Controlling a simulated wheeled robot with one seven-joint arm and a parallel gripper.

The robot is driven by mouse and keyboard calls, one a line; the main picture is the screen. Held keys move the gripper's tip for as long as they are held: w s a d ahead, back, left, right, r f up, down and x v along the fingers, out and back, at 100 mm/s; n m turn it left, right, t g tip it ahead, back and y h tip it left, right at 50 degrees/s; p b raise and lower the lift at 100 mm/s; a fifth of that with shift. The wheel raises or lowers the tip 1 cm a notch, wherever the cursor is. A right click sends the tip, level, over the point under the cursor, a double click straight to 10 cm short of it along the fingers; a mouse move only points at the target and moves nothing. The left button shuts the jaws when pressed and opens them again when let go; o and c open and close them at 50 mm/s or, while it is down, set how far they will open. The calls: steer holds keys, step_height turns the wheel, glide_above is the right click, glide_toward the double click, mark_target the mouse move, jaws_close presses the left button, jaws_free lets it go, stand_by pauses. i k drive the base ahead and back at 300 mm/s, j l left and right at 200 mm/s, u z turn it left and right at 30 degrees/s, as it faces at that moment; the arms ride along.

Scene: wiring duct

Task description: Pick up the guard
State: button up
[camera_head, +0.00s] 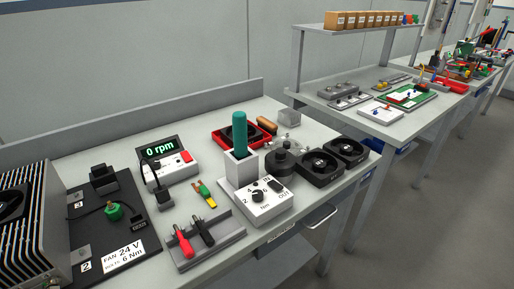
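I cannot clearly make out which thing is the guard. A small pale metallic piece (285,144) lies behind the dark round part (280,163) on the near workbench; it is too small to tell whether it is the guard. Two black square fans (320,168) (347,150) sit at the bench's right end. A red tray (218,141) with a dark round-patterned thing in it stands behind the green-handled tool (240,131). My gripper is not in view.
A rack (208,243) holds red and black probes at the front edge. A meter reading 0 rpm (167,160), a black fan board (98,222) and a finned housing (38,225) fill the left. A second bench (345,112) stands behind.

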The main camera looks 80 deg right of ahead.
mark_target(287, 146)
steer(key=k+l+u, duration=0.35)
steer(key=k+l, duration=0.9)
steer(key=l, duration=0.35)
steer(key=k+l+u, duration=0.35)
steer(key=k+l, duration=0.9)
steer(key=k, duration=0.15)
